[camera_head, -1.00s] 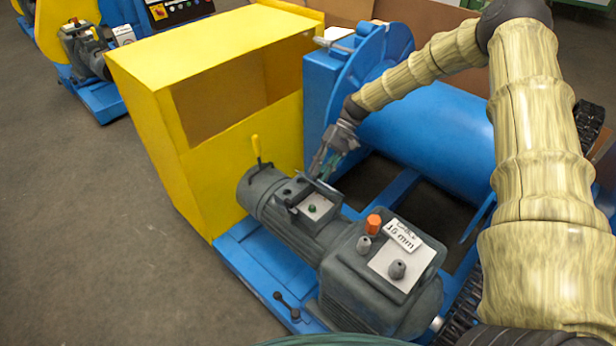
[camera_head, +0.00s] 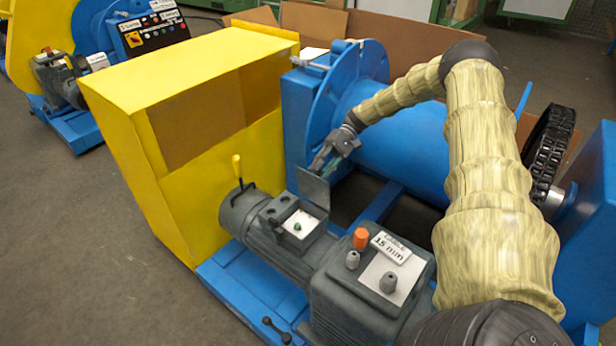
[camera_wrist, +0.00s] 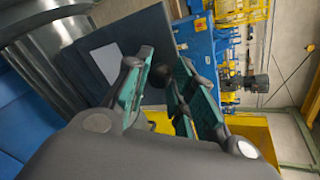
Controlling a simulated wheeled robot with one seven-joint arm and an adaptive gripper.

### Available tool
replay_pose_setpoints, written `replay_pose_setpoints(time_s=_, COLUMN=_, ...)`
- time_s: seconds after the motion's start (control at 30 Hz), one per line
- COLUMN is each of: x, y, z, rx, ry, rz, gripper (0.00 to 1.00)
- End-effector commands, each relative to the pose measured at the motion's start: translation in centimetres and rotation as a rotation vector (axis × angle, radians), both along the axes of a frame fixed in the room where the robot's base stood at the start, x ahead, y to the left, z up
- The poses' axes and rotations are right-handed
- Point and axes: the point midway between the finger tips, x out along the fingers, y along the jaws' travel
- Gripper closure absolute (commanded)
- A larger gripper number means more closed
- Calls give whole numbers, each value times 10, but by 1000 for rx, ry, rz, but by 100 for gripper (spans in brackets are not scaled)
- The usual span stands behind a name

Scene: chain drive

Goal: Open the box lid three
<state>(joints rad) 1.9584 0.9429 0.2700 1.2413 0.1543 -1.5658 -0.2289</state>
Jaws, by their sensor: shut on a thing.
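The grey junction box (camera_head: 297,224) on top of the motor shows its pale inside with a green spot. Its dark grey lid (camera_head: 313,188) stands raised on the side facing the blue drum. My gripper (camera_head: 326,164) is at the lid's upper edge, shut on the lid. In the wrist view, the teal fingers of my gripper (camera_wrist: 160,88) have a dark round knob between them. A dark panel with a pale rectangle, which looks like the lid (camera_wrist: 140,40), lies behind them. The exact contact is partly hidden by the fingers.
A yellow housing (camera_head: 180,95) stands left of the motor. The blue drum (camera_head: 405,130) lies behind my gripper. A grey gearbox with an orange knob (camera_head: 360,238) and a cable label (camera_head: 391,248) is in front. Open floor (camera_head: 70,250) is at left.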

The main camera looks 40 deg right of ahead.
Motion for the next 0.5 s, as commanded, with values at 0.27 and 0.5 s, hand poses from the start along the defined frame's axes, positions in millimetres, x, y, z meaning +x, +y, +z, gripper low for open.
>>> replay_pose_setpoints(time_s=0.27, x=-1, y=-22, z=-17, rx=-13, ry=10, rz=-2, gripper=100)
replay_pose_setpoints(time_s=0.5, x=-1, y=-26, z=-22, rx=-16, ry=13, rz=1, gripper=100)
